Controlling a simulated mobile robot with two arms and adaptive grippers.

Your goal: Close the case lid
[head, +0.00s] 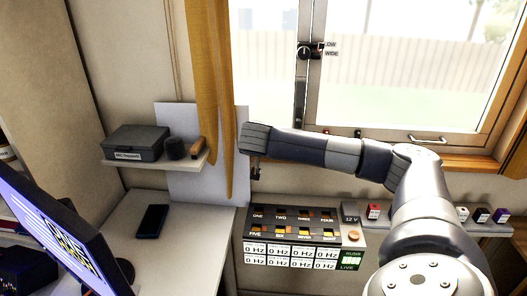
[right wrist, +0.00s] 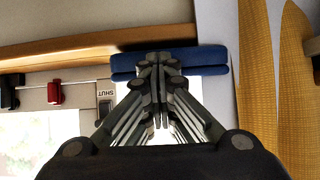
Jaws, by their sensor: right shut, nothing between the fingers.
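A dark grey case (head: 138,142) with a pale label on its front sits on the small wall shelf at the left in the head view. Its lid looks flat and down on the body; whether it is latched is too small to tell. My right gripper (head: 256,174) points down, right of the yellow curtain and well apart from the case. In the right wrist view its fingers (right wrist: 158,62) meet at the tips with nothing between them. The case does not show in the right wrist view. My left gripper is out of view.
The wall shelf (head: 155,163) also holds a dark round object (head: 175,149) and a brown item (head: 197,148). The yellow curtain (head: 216,90) hangs between shelf and gripper. Below are a desk with a phone (head: 152,221), a monitor (head: 65,235) and a switch panel (head: 300,238).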

